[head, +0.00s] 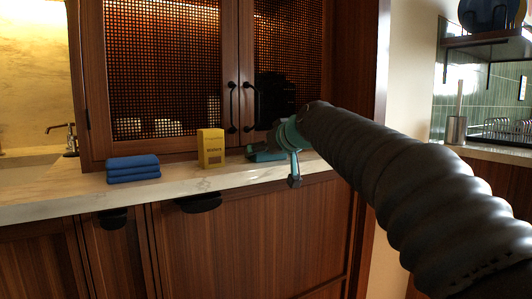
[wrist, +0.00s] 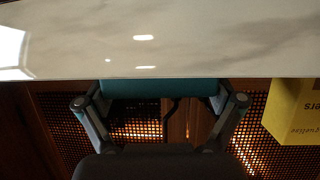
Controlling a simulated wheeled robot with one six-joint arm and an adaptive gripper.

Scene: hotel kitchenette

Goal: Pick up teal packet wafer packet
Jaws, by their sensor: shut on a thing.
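The teal wafer packet (wrist: 160,87) lies across the space between the two fingers of my gripper (wrist: 160,97) in the wrist view. The gripper is shut on it, one finger at each end. In the head view, the packet (head: 267,156) shows as a small teal strip under my gripper (head: 262,150), low over the marble counter and right of the yellow box. My gripper and arm hide part of it there. I cannot tell whether the packet still touches the counter.
The yellow box (head: 211,148) stands upright just left of my gripper; it also shows in the wrist view (wrist: 293,115). Folded blue cloths (head: 133,169) lie farther left on the counter (head: 70,197). Mesh-fronted cabinet doors (head: 170,60) with black handles rise close behind.

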